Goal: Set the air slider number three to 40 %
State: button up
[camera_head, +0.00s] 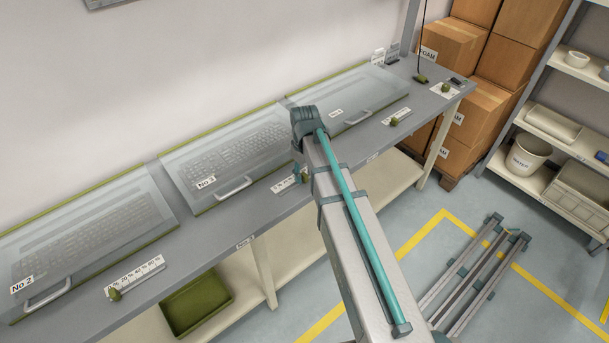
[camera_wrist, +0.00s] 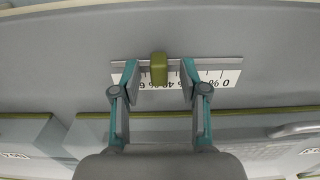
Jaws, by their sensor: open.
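The number three slider has a white scale strip (camera_head: 284,184) on the bench front, by the clear-lidded case labelled No 3 (camera_head: 232,150). In the wrist view its olive knob (camera_wrist: 159,68) sits on a thin rail above the upside-down percent scale (camera_wrist: 230,78), with 0 % at the right end. The knob stands well left of 0 %; its exact reading is hard to tell. My gripper (camera_wrist: 160,82) is open, one teal-tipped finger on each side of the knob, with gaps visible. In the head view my gripper (camera_head: 300,172) is partly hidden by my arm.
The No 2 case (camera_head: 85,240) with its own slider (camera_head: 135,277) is at left. Another case (camera_head: 345,98) and slider (camera_head: 396,118) are to the right. A green bin (camera_head: 196,303) lies below the bench. Cardboard boxes (camera_head: 485,100) and a shelf stand at right.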

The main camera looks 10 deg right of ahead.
aim_at(305, 175)
notch_tip(305, 175, up, 11)
dwell(0.4)
jog(key=shift+f, duration=0.1)
dwell(0.4)
